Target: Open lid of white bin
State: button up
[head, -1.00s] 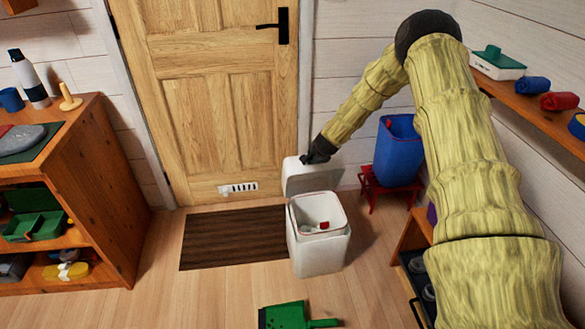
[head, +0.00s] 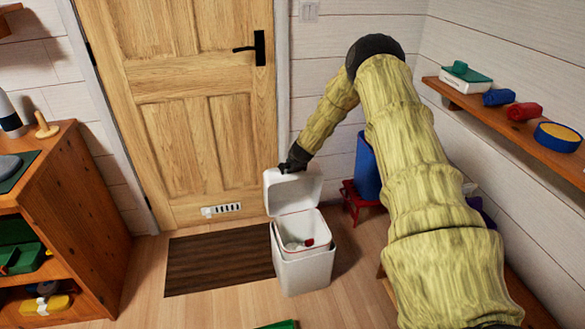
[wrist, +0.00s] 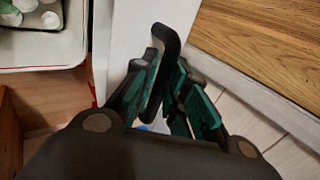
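The white bin (head: 306,271) stands on the floor by the door, with its lid (head: 293,193) raised upright at the back. Inside the open bin are pale crumpled items and a small red item (head: 309,242). My gripper (head: 287,168) is at the top edge of the raised lid, towards its left.
A wooden door (head: 185,110) and dark mat (head: 218,262) are left of the bin. A blue bin (head: 367,170) on a red stool (head: 355,203) stands behind right. A wooden shelf unit (head: 75,225) is at left; a wall shelf (head: 500,125) is at right.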

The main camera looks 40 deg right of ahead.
jog(key=shift+o, duration=1.3)
jog(key=shift+a, duration=0.1)
jog(key=shift+r, duration=0.1)
jog(key=shift+s+a+r, duration=0.1)
jog(key=shift+s+r, duration=0.05)
jog(key=shift+r, duration=0.05)
jog(key=v, duration=1.1)
jog(key=shift+r, duration=0.1)
jog(key=shift+c, duration=0.2)
